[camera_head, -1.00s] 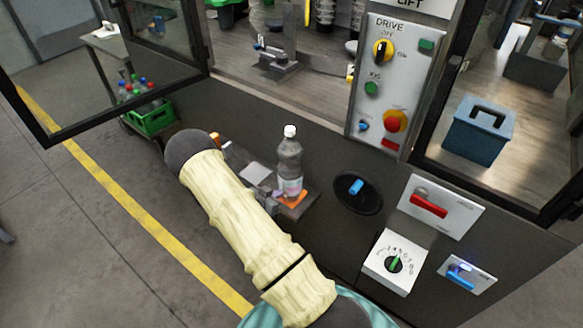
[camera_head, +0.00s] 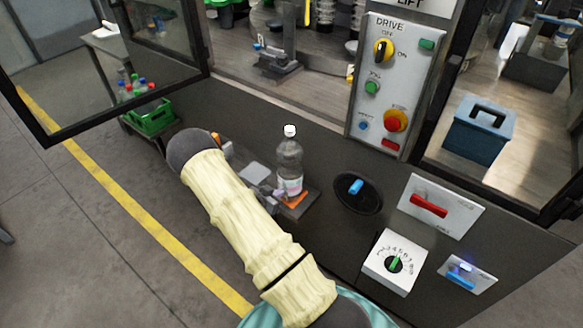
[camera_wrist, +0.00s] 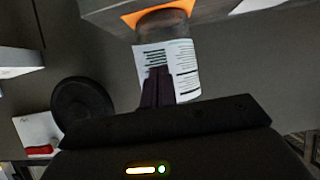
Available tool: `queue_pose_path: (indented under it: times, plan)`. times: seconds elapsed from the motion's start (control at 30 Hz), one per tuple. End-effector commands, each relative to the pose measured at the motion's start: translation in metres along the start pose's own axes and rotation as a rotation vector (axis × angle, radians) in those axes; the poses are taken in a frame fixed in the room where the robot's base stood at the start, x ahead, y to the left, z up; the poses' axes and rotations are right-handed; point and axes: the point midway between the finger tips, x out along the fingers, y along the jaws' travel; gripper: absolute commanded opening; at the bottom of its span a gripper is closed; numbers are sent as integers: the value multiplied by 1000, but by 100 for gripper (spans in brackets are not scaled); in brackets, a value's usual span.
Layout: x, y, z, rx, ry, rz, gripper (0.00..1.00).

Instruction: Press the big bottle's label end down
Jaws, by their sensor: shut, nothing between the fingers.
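The big bottle (camera_head: 289,160) is clear with a white cap and stands upright on a small shelf (camera_head: 315,196) on the machine's front. Its label (camera_head: 292,187) is on the lower part. In the wrist view the label (camera_wrist: 182,55) is white with dark print, and its lower part stands out past the bottle's outline. My gripper (camera_wrist: 158,72) is shut and empty, its fingertips over the label, at or very close to its surface. I cannot tell if they touch. In the head view my arm hides most of the gripper; a bit shows left of the bottle.
An orange patch (camera_head: 297,200) lies under the bottle on the shelf. A round black dial with a blue handle (camera_head: 356,187) is right of it, then a red-handled switch (camera_head: 429,206) and a numbered knob box (camera_head: 394,263). A green crate (camera_head: 150,118) stands at left.

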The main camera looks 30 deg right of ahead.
Motion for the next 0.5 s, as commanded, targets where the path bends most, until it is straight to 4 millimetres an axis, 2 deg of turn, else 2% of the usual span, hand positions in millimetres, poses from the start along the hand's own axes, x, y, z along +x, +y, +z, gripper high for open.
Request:
queue_pose_path:
  times: [0.5]
  plan:
    - [5,0,-3,1,0,0,0]
